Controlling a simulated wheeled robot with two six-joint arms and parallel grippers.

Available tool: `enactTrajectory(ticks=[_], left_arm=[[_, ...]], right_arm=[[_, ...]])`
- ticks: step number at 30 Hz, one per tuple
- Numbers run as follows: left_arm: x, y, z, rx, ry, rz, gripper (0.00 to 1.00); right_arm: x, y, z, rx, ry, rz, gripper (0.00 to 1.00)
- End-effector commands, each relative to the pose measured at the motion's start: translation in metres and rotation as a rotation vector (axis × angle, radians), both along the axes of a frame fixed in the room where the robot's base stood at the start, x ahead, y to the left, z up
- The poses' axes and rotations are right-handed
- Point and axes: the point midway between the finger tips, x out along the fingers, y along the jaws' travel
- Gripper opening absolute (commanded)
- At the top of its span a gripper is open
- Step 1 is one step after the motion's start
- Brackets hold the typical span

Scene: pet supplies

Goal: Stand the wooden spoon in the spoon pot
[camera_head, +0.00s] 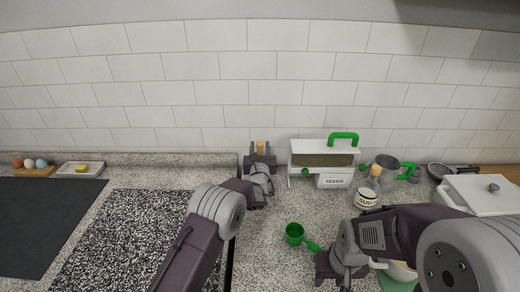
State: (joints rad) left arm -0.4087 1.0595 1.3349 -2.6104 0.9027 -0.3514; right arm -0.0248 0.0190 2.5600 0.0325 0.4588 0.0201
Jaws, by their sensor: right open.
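My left gripper (260,152) is near the back wall, its fingers pointing away from me. A small tan, wood-coloured piece (260,147) shows between its fingertips; I cannot tell whether it is gripped or stands behind them, or whether it is the wooden spoon. Another tan piece (376,170) shows above a white pot with dark lettering that seems to read "SUGA" (367,198). I cannot make out for sure which vessel is the spoon pot. My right gripper (326,270) is open, low over the front of the counter, left of its wrist and partly hidden by it.
A white dispenser with a green handle (322,160) stands at the back. A grey mug (386,168) is right of it. A green scoop (295,232) lies near my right gripper. A white lidded box (480,194) is at right. A speckled mat (115,235) lies left.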

Motion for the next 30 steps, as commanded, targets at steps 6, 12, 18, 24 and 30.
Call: enactTrajectory(ticks=[6,12,18,24,30], left_arm=[[-0.016,-0.001,0.001,0.0,0.002,-0.001,0.41],[-0.055,-0.001,0.0,0.001,0.001,-0.002,0.41],[-0.095,-0.001,0.0,0.0,0.0,-0.002,0.41],[-0.117,-0.001,0.001,0.0,-0.001,-0.001,0.41],[-0.12,0.0,0.002,0.0,-0.001,0.0,0.41]], right_arm=[[0.0,0.0,-0.001,0.0,0.0,0.0,0.41],[0.0,0.0,-0.009,0.0,0.0,0.0,0.41],[0.0,0.0,-0.016,0.0,0.0,0.0,0.41],[0.0,0.0,-0.019,0.0,0.0,0.0,0.41],[0.0,0.0,-0.019,0.0,0.0,0.0,0.41]])
